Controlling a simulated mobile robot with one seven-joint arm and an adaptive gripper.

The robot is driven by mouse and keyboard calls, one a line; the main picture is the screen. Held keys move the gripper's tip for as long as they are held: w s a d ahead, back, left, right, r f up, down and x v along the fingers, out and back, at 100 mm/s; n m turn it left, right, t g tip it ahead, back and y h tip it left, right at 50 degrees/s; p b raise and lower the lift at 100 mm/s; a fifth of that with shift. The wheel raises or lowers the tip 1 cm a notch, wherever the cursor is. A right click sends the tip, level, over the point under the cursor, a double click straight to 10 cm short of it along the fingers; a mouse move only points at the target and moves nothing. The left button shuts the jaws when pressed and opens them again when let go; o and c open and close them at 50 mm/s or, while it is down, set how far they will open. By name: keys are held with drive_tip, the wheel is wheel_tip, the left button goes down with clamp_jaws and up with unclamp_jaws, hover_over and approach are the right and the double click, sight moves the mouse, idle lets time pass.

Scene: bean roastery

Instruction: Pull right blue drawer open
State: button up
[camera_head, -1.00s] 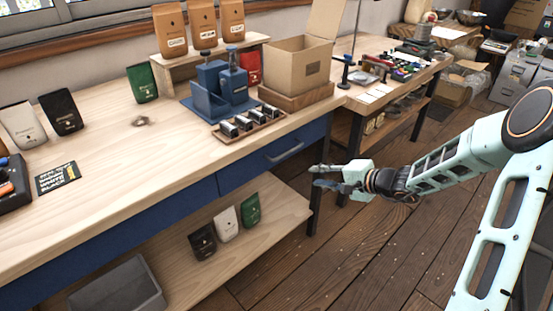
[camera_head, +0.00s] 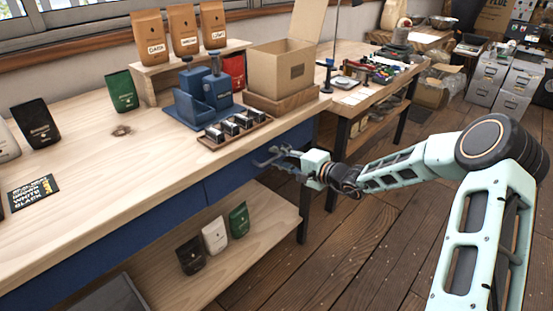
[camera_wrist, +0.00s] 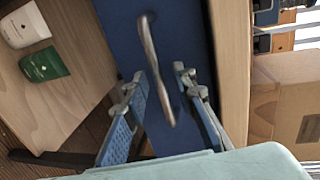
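The right blue drawer (camera_head: 228,180) is under the wooden tabletop, and its front looks shut. Its metal bar handle (camera_wrist: 152,55) shows in the wrist view, and my gripper hides most of it in the head view. My gripper (camera_head: 266,156) is at the drawer front with its fingers spread. In the wrist view, my gripper (camera_wrist: 160,80) has one finger on each side of the handle's lower part. A gap shows between each finger and the bar, so it is not gripped. I cannot tell how deep the fingers reach.
A tray of small dark-and-silver items (camera_head: 236,128) sits on the tabletop above the drawer, near a cardboard box (camera_head: 280,68). Several bags, one of them green (camera_head: 239,219), stand on the lower shelf (camera_head: 262,238). A table leg (camera_head: 305,212) is below my gripper. Wooden floor is free at right.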

drive_tip(key=shift+w+a, duration=0.3)
drive_tip(key=shift+a, duration=0.15)
clamp_jaws()
